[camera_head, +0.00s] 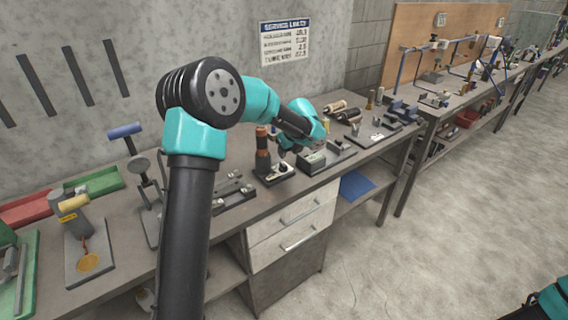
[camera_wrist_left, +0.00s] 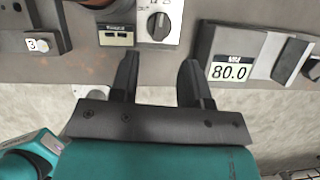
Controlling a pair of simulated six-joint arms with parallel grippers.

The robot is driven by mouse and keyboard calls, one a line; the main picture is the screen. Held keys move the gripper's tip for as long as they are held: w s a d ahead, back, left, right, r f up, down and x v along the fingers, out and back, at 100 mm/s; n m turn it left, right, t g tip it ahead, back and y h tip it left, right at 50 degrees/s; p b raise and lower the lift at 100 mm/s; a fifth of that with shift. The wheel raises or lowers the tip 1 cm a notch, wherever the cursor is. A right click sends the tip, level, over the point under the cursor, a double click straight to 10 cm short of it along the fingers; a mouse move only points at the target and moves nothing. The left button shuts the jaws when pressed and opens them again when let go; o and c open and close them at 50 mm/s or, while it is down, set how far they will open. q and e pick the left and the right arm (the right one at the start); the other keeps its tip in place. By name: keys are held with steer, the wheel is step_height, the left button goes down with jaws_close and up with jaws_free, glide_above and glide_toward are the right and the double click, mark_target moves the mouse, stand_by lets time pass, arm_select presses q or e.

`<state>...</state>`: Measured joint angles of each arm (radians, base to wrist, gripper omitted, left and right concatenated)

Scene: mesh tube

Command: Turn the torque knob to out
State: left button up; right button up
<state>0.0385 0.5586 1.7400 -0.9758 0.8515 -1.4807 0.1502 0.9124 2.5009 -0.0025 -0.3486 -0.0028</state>
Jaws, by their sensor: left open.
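A dark round knob (camera_wrist_left: 159,26) sits on a light grey panel (camera_wrist_left: 146,37) at the top of the left wrist view. Its pointer slot looks roughly upright, and the small marks around it are too blurred to read. A dark plate with a small label (camera_wrist_left: 117,30) lies just left of the panel. My left gripper (camera_wrist_left: 160,60) is open and empty, its two fingers apart just below the knob and not around it. In the head view my left gripper (camera_head: 284,146) hangs over the bench by a small box (camera_head: 313,162). My right gripper is out of view.
A brown upright tool (camera_head: 262,152) stands left of the gripper on the bench. Drawers (camera_head: 297,222) are below. Red (camera_head: 27,208) and green trays (camera_head: 97,181) lie far left.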

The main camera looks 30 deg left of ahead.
mark_target(283, 164)
arm_select(q)
steer(key=x, duration=0.8)
steer(key=shift+c, duration=0.3)
jaws_close()
